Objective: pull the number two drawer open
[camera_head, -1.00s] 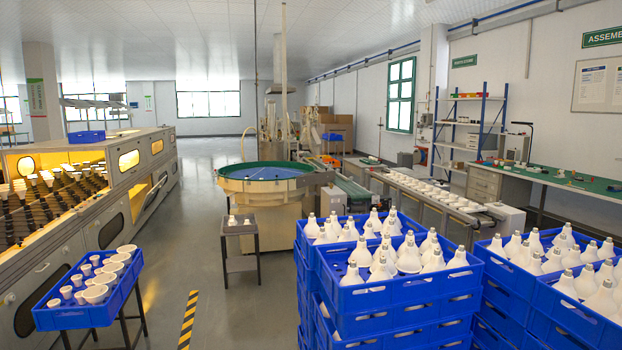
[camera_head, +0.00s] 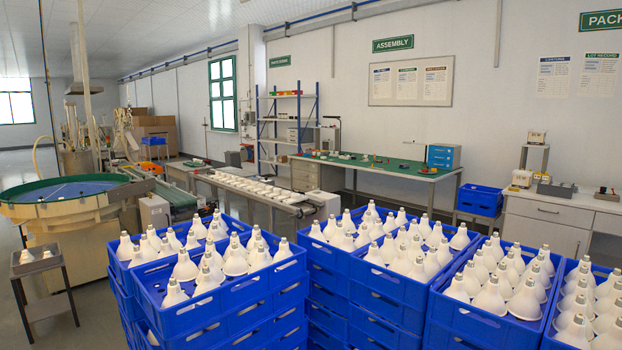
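No drawer with a readable number two shows. A small blue drawer cabinet (camera_head: 444,156) stands on the right end of the green-topped bench (camera_head: 395,168); it looks shut, and its details are too small to read. A grey drawer unit (camera_head: 305,175) is under the bench's left end, partly hidden by the conveyor. A white cabinet (camera_head: 548,212) at the right has a drawer front with a handle, shut. Neither of my grippers is in view.
Stacked blue crates (camera_head: 215,318) full of white bulbs fill the foreground and block the direct way to the bench. A conveyor (camera_head: 250,190) runs behind them. A round green-rimmed feeder (camera_head: 65,195) and a small stand (camera_head: 40,262) are at the left.

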